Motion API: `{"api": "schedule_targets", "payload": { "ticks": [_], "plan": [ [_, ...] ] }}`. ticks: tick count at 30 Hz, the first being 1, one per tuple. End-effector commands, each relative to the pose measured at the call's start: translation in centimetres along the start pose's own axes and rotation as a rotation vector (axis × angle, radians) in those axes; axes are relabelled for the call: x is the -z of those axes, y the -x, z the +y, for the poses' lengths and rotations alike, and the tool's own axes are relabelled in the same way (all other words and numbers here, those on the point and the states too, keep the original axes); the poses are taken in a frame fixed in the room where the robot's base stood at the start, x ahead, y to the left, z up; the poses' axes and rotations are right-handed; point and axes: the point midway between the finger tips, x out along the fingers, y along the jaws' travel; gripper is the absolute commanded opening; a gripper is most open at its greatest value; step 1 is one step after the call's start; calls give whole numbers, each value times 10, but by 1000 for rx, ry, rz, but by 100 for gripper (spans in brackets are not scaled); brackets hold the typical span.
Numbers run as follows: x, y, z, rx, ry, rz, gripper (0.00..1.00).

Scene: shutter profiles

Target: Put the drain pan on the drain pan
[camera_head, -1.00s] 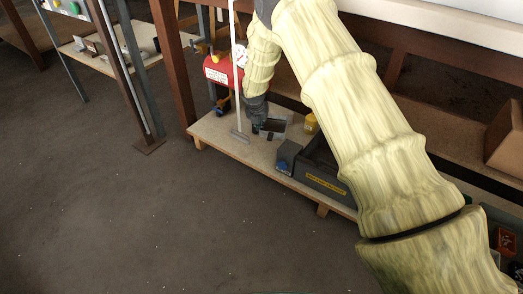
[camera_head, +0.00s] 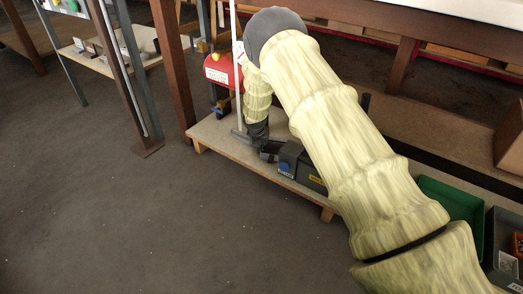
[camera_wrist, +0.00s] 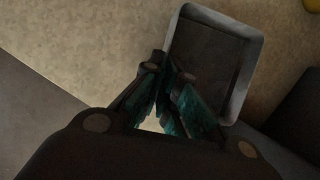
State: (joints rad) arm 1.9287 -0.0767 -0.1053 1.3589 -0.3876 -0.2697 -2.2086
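One drain pan (camera_wrist: 212,52), a shallow rectangular tray with a pale grey rim and dark inside, shows in the wrist view on the tan shelf board. My gripper (camera_wrist: 169,72) is at the pan's near left corner. Its dark fingers with teal pads converge there with a narrow gap at the tips. The fingers cover that corner, so I cannot tell whether they grip the rim. In the head view my gripper (camera_head: 268,152) is low over the shelf, and the pan cannot be made out clearly. I cannot identify a second drain pan.
The low wooden shelf (camera_head: 225,141) bears a dark grey toolbox (camera_head: 311,174) close right of my gripper. A thin white upright (camera_head: 234,70) and a red tank (camera_head: 218,70) stand close on the left. A green bin (camera_head: 452,200) is farther right. Open floor lies in front.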

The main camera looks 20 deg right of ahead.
Motion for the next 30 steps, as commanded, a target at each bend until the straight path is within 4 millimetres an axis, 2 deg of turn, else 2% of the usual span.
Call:
{"api": "schedule_targets", "payload": {
  "ticks": [11, 12, 15, 26, 30],
  "plan": [
    [0, -1, 0, 0, -1, -1, 0],
    [0, -2, 0, 0, -1, -1, 10],
    [0, -2, 0, 0, -1, -1, 27],
    [0, -1, 0, 0, -1, -1, 27],
    [-1, 13, 0, 0, 0, 0, 27]
  ]
}}
